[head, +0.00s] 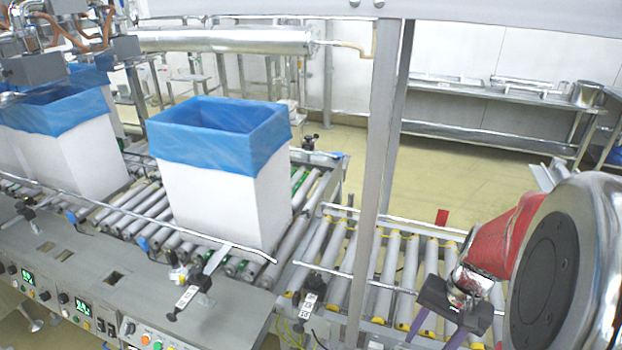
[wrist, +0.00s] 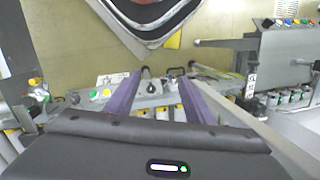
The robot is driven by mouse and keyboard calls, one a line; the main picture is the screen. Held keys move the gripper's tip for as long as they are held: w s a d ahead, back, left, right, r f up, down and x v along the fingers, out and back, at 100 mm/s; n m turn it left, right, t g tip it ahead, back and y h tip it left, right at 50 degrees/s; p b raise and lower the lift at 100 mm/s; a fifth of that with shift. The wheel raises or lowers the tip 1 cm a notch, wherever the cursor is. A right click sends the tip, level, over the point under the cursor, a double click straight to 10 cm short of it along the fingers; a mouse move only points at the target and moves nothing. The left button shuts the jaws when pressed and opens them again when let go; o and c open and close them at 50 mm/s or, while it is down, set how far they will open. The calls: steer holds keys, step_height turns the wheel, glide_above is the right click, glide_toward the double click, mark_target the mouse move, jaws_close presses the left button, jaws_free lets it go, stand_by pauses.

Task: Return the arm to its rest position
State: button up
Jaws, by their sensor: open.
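My gripper (wrist: 158,100) shows in the wrist view as two purple fingers set well apart, with nothing between them. It is open and empty. In the head view, my gripper (head: 462,338) hangs at the lower right, over the right-hand roller section, with its fingertips cut off by the bottom edge. My arm's red and silver links are above it at the right edge. How far the fingers are from the rollers is hard to tell.
A white box with a blue liner (head: 225,185) stands on the conveyor rollers (head: 400,280), left of my arm. More lined boxes (head: 65,150) stand further left. A grey post (head: 380,170) rises between the box and my arm. A control panel (head: 110,300) runs along the front.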

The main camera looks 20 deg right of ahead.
steer(key=w+a+r+n+t+h, duration=0.2)
steer(key=a+r+n+t, duration=0.3)
steer(key=a+r+n, duration=0.4)
steer(key=w+a+r, duration=0.1)
steer(key=a+r, duration=0.6)
steer(key=a, duration=0.2)
steer(key=shift+w+a+r+n+t, duration=0.2)
steer(key=shift+a+r+n+t, duration=0.05)
steer(key=shift+n+t, duration=0.05)
